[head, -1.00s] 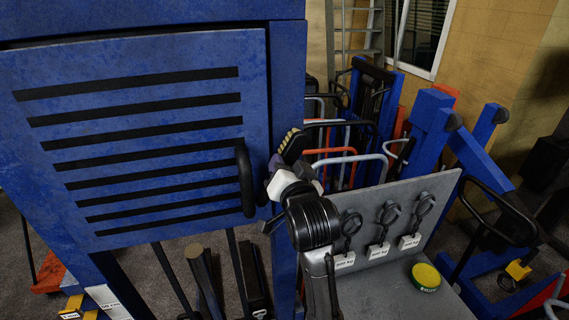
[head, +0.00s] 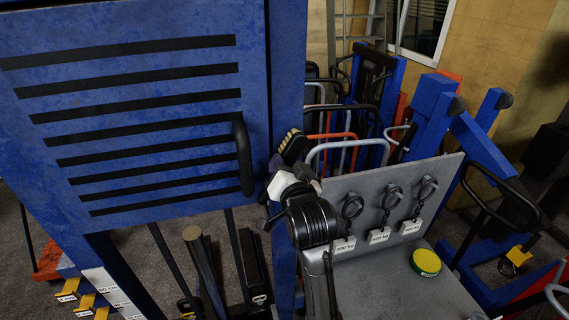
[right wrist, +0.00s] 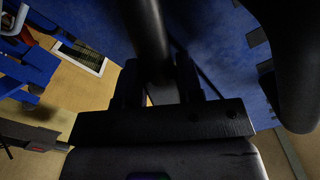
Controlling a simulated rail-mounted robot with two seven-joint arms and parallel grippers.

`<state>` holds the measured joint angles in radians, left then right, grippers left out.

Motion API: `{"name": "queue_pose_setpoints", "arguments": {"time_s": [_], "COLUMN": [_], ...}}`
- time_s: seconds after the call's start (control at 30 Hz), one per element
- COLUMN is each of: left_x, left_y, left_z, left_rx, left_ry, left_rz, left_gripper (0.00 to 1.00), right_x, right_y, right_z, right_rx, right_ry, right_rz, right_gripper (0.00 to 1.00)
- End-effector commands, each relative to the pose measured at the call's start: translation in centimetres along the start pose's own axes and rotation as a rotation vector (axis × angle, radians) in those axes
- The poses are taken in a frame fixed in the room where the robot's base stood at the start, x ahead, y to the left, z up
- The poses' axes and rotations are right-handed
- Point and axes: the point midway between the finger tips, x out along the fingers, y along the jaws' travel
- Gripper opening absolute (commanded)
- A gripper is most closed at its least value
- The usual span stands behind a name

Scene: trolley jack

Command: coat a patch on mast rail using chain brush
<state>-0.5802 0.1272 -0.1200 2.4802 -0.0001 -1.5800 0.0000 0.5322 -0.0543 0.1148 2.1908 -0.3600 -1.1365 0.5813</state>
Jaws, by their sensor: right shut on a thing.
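The chain brush (head: 293,148) has a dark head with tan bristles along its left edge. It stands above my right gripper (head: 281,178), in front of the right side of the blue mast rail (head: 288,75). I cannot tell whether the bristles touch the rail. In the right wrist view, my right gripper (right wrist: 157,80) is shut on the brush's dark round handle (right wrist: 149,35), with blue metal behind it. No coated patch can be made out on the rail. A round yellow-green tin (head: 426,262) sits on the grey bench. My left gripper is out of view.
A blue slatted panel (head: 150,185) with a black handle (head: 243,158) stands close left of my right gripper. The grey bench's back board (head: 440,180) holds hooks with weight tags. Several blue lifting machines (head: 430,100) crowd behind it.

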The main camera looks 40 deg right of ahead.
Motion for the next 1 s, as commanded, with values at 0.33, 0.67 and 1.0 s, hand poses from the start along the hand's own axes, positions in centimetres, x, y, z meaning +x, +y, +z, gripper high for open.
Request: {"name": "queue_pose_setpoints", "arguments": {"time_s": [0.33,0.67,1.0], "left_x": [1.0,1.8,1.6], "left_y": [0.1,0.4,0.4], "left_z": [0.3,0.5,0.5], "left_rx": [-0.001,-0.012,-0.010], "left_ry": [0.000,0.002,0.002], "left_rz": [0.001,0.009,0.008], "left_gripper": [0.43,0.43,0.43], "right_x": [0.1,0.2,-0.2], "right_y": [1.0,2.0,2.0], "right_z": [1.7,3.4,3.3], "right_rx": [0.000,-0.001,-0.002], "right_ry": [0.000,-0.002,-0.003], "right_rz": [0.000,0.001,0.002], "right_gripper": [0.15,0.15,0.15]}}
